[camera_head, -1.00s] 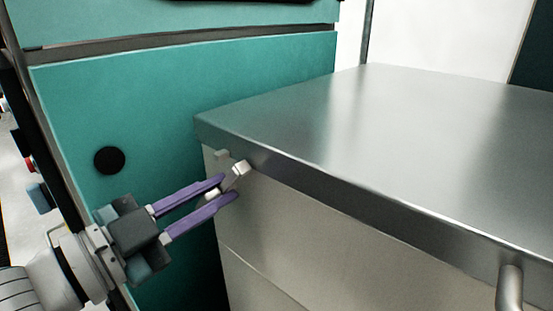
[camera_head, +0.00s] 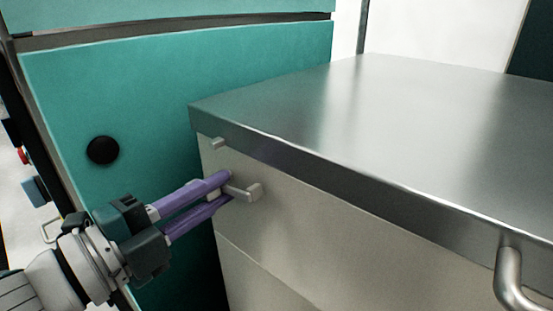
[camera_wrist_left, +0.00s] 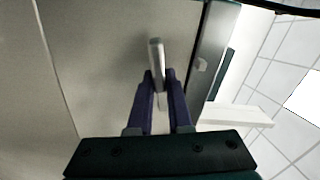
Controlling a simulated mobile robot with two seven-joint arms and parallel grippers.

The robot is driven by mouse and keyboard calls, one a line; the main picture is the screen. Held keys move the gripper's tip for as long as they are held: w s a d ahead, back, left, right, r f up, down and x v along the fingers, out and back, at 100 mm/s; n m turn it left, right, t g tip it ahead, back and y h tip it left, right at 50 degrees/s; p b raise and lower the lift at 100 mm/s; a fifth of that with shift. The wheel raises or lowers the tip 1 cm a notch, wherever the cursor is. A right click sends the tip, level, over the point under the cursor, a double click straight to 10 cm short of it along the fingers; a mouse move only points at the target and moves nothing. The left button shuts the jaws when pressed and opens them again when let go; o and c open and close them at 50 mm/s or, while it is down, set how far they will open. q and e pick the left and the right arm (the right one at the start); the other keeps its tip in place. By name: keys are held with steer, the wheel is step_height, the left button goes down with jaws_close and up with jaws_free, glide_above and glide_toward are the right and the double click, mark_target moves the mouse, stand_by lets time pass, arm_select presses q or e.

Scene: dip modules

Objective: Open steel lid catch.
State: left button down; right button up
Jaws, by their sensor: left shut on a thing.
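The steel lid (camera_head: 330,110) lies flat and closed-looking on the pale box (camera_head: 300,220). The lid catch (camera_head: 248,192) is a small pale metal lever on the box's front near its left corner. It sticks out roughly level, apart from the small keeper stub (camera_head: 217,143) under the lid's edge. My left gripper (camera_head: 225,186), with purple fingers, is shut on the catch. My right gripper is not in view.
A teal cabinet (camera_head: 160,90) with a black round knob (camera_head: 103,150) stands close at the left, behind my left arm. A steel handle (camera_head: 510,275) sticks out at the lid's front right. A white wall (camera_head: 435,35) is behind.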

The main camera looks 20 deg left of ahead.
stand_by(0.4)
arm_select(q)
steer(key=c, duration=0.8)
jaws_free()
steer(key=shift+c, duration=0.2)
steer(key=v, duration=1)
steer(key=shift+w, duration=0.1)
